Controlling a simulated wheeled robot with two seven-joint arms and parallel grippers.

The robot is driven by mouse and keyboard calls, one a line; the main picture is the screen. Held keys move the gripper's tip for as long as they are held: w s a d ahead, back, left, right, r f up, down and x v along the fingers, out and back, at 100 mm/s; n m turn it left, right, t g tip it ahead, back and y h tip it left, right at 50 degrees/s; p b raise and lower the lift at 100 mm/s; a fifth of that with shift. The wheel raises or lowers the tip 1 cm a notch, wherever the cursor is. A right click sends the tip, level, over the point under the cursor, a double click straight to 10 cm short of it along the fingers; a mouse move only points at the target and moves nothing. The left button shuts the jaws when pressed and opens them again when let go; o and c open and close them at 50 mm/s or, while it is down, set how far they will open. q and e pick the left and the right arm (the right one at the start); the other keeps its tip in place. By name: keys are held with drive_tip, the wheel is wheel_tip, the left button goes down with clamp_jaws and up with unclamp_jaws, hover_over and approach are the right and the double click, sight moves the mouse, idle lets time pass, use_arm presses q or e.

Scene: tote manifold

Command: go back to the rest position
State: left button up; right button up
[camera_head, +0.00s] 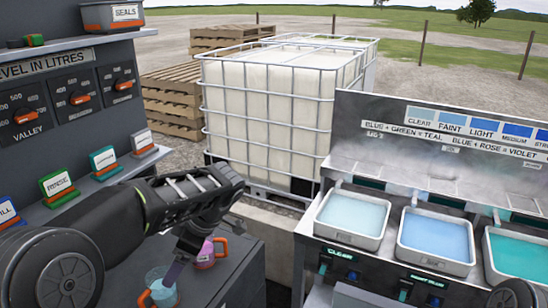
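My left arm comes in from the left and its gripper (183,260) points down over the dark bench. Below it stands a clear cup (163,289) with pale blue liquid and an orange handle. A pink-violet cup (206,254) with an orange handle stands just behind and to the right, partly hidden by the gripper. A narrow greyish-violet piece reaches from the gripper to the blue cup; I cannot tell whether it is a finger or a held thing. A dark rounded part at the bottom right edge may be my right arm; no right gripper shows.
On the right, a tray of pale liquid (350,240), a blue tray (437,262) and a teal tray (515,282) sit in a grey stand under a colour chart (470,128). A dial panel (68,98) and labelled blocks stand left. A caged white tank (275,97) stands behind.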

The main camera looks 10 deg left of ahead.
use_arm(q)
drive_tip(key=w+d+f+m+t+h, duration=0.35)
drive_tip(key=w+d+f+m, duration=0.3)
drive_tip(key=d+m, duration=0.35)
drive_tip(key=s+d+f+m+h, duration=0.35)
drive_tip(key=d+f+m, duration=0.25)
drive_tip(key=d+f, duration=0.4)
drive_tip(key=s+d+f+m+h, duration=0.35)
drive_tip(key=s+f, duration=0.35)
drive_tip(key=f, duration=0.5)
drive_tip(key=s+f+n+g, duration=0.1)
drive_tip(key=s+f, duration=0.3)
drive_tip(key=s, duration=0.4)
drive_tip(key=s+f+n+g, duration=0.1)
drive_tip(key=s+f, duration=0.4)
drive_tip(key=s, duration=0.4)
drive_tip(key=shift+s+f, duration=0.25)
drive_tip(key=shift+f, duration=0.05)
drive_tip(key=shift+d, duration=0.1)
